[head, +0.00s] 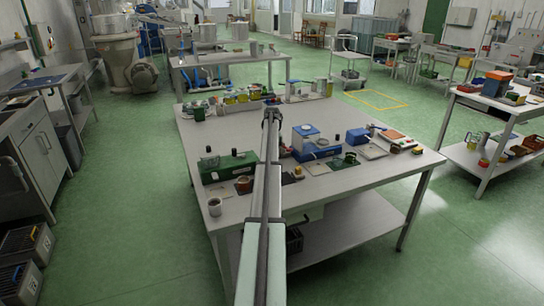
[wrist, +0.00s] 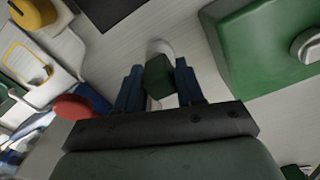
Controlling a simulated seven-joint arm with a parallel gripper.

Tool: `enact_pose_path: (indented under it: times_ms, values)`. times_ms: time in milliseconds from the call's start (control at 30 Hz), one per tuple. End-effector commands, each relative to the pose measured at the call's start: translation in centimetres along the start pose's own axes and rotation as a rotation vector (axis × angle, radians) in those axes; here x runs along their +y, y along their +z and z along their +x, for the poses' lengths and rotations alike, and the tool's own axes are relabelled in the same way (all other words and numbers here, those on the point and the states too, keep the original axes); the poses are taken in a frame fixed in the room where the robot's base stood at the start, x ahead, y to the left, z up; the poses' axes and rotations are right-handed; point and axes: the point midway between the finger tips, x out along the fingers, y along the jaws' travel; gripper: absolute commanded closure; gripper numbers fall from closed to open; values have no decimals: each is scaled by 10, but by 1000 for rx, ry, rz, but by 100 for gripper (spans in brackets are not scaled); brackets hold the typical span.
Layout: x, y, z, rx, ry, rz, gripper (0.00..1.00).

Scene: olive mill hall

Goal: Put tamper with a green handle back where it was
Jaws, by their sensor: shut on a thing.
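In the wrist view my gripper (wrist: 160,88) is shut on the green handle of the tamper (wrist: 158,73), between two dark blue fingers. A pale metal end of the tamper shows just beyond the handle. I cannot tell whether that end touches the white tabletop. In the head view my arm reaches over the middle of the worktable (head: 335,190), with my gripper (head: 271,115) at its far end; the tamper cannot be made out there.
A green box-like unit (wrist: 265,45) is close on the right in the wrist view. A red round thing (wrist: 76,107) and a yellow thing (wrist: 36,12) are at left. In the head view a blue-and-white machine (head: 305,140) stands right of my arm; the left tabletop is mostly clear.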

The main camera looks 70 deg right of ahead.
Motion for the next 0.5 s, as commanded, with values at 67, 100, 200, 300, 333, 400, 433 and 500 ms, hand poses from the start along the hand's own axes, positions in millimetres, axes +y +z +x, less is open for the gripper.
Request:
enact_pose_path:
  times_ms: [67,100,200,300,333,400,433,500]
  values:
    - [0,0,3,1,0,0,100]
    - [0,0,3,1,0,0,100]
    - [0,0,3,1,0,0,100]
    - [0,0,3,1,0,0,100]
    - [0,0,4,0,0,0,100]
    - [0,0,6,0,0,0,100]
    - [0,0,6,0,0,0,61]
    - [0,0,6,0,0,0,54]
